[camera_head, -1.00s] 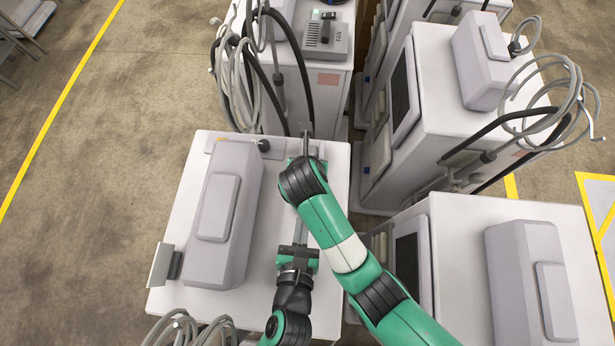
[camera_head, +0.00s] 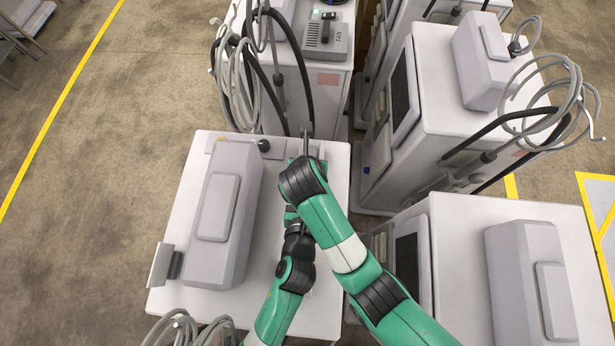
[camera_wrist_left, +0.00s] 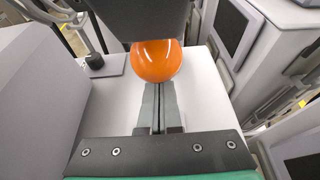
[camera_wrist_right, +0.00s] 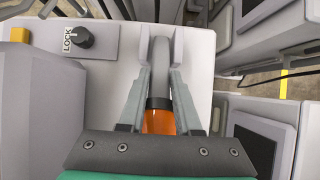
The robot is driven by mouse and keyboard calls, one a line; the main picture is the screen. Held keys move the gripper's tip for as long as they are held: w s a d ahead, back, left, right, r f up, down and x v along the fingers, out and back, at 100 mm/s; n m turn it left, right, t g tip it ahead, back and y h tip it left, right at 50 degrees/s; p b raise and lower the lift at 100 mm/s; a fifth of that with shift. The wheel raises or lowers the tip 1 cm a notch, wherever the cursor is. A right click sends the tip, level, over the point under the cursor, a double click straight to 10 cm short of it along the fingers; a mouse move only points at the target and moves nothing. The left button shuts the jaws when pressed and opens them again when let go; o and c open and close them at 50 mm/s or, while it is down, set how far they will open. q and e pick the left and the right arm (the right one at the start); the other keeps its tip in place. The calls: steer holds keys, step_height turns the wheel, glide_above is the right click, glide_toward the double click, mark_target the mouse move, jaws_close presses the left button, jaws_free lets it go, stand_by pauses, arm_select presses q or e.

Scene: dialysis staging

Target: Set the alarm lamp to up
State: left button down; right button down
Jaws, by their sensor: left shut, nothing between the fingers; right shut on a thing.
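The alarm lamp shows as an orange dome (camera_wrist_left: 156,62) in the left wrist view. In the right wrist view its orange part (camera_wrist_right: 158,121), dark collar and grey stem (camera_wrist_right: 160,75) lie between the fingers. My right gripper (camera_wrist_right: 162,50) is shut on the lamp's stem, the dome on its palm side. In the head view my right arm hides the lamp; whether it is upright or tilted I cannot tell. My left gripper (camera_wrist_left: 158,86) is shut and empty, its tips right at the dome's near edge; whether they touch I cannot tell.
A grey raised housing (camera_head: 224,215) stands left on the white machine top (camera_head: 195,160). A black knob (camera_wrist_right: 82,37) marked LOCK sits near the far edge. A machine with a FAN switch (camera_head: 327,38) and cable coils stands behind. More machines (camera_head: 467,215) stand to the right.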

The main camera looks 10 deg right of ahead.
arm_select(q)
steer(key=shift+w+d+r, duration=0.1)
steer(key=shift+w+r, duration=0.1)
steer(key=shift+r, duration=0.25)
steer(key=shift+w+d+r, duration=0.1)
steer(key=shift+w+r, duration=0.1)
steer(key=shift+r, duration=0.2)
arm_select(e)
steer(key=shift+s+f, duration=0.15)
arm_select(q)
steer(key=shift+w+r, duration=0.1)
arm_select(e)
steer(key=c, duration=0.6)
jaws_free()
arm_select(q)
steer(key=shift+f, duration=0.2)
